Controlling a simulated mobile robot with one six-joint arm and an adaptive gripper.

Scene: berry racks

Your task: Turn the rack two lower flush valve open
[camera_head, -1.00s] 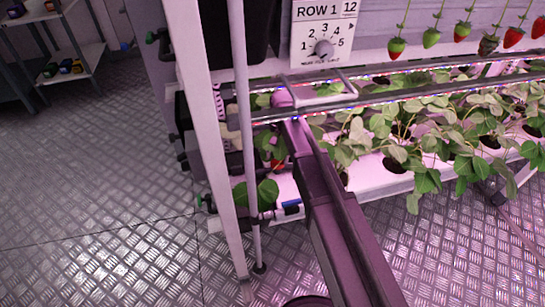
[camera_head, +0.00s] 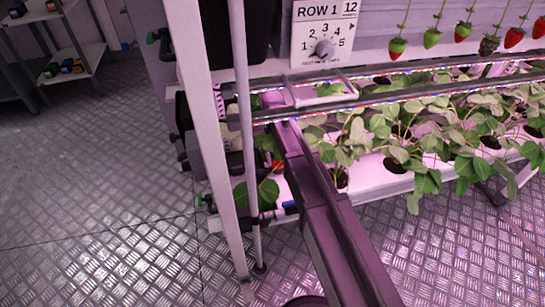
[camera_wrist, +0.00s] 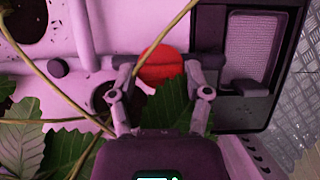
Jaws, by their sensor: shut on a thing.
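A red rounded part (camera_wrist: 162,65) shows between the fingers of my gripper (camera_wrist: 164,68) in the wrist view, against a pale pink surface. It looks like a valve handle, but its full shape is hidden. My gripper is shut on it, one finger on either side. In the head view a small red spot (camera_head: 278,165) shows low behind the rack post, beside my arm. A short blue part (camera_head: 290,207) shows lower down, partly covered by my arm. My gripper is hidden in the head view. I cannot read which rack this is.
A white post (camera_head: 215,150) and a thin pole stand left of my arm. Strawberry plants (camera_head: 400,150) fill the rack to the right. A ROW 1 dial sign (camera_head: 324,35) is above. Leaves and stems (camera_wrist: 70,145) crowd my gripper. The metal floor at left is clear.

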